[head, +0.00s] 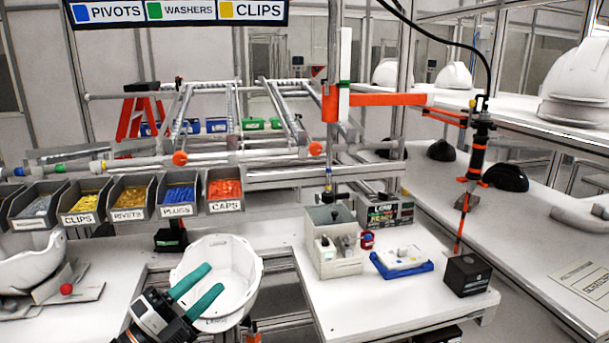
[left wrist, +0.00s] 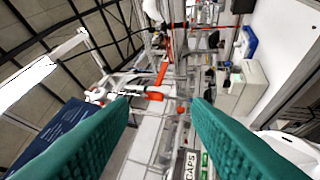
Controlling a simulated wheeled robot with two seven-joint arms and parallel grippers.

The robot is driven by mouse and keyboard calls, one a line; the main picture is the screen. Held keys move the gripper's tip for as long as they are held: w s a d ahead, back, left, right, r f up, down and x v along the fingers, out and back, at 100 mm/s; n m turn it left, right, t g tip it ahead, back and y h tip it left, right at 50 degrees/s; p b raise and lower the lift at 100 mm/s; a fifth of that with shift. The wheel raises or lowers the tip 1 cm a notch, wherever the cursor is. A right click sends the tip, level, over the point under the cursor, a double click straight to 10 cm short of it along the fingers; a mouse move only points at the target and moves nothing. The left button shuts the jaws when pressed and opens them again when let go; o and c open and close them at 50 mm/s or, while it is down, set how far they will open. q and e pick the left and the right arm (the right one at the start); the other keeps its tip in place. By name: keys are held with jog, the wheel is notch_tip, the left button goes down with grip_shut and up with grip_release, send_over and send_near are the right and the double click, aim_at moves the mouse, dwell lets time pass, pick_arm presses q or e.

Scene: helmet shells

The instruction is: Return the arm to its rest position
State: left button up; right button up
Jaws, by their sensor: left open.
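My left gripper (head: 197,290) is in the lower left middle of the head view, in front of a white helmet shell (head: 243,268). Its two green-padded fingers are apart, with nothing between them. The left wrist view shows the same two green fingers (left wrist: 160,135) spread wide and empty. The fingers overlap part of the shell in the head view; I cannot tell whether they touch it. My right gripper is not in view.
A grey bin (head: 335,262), a blue tray (head: 401,263) and a black box (head: 468,275) stand on the right table. A screwdriver (head: 478,150) hangs above.

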pick_arm(q)
jog(key=s+a+f+n+y, duration=0.3)
jog(key=a+f+n+y, duration=0.2)
jog(key=f+n+y, duration=0.5)
jog(key=s+a+f+n+y, duration=0.5)
jog(key=n+y, duration=0.3)
jog(key=n, duration=0.4)
jog(key=s+d+f+n+g+h, duration=0.1)
jog(key=s+d+f+g+h, duration=0.15)
jog(key=s+f+g, duration=0.6)
jog(key=s+d+f+n+g+h, duration=0.1)
jog(key=s+d+f+g, duration=0.4)
jog(key=s, duration=0.6)
jog(key=s+a+f+x, duration=0.1)
jog(key=s+x, duration=0.2)
jog(key=x, duration=0.9)
jog(key=s+x, duration=0.3)
jog(key=x, duration=0.9)
jog(key=s+a+f+g, duration=0.1)
jog(key=s+a+f, duration=0.2)
jog(key=s+f, duration=1.4)
jog(key=shift+a+f+g, duration=0.15)
jog(key=shift+f+g, duration=0.2)
jog(key=shift+f, duration=0.5)
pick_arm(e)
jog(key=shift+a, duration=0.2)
pick_arm(q)
jog(key=shift+s+a, duration=0.1)
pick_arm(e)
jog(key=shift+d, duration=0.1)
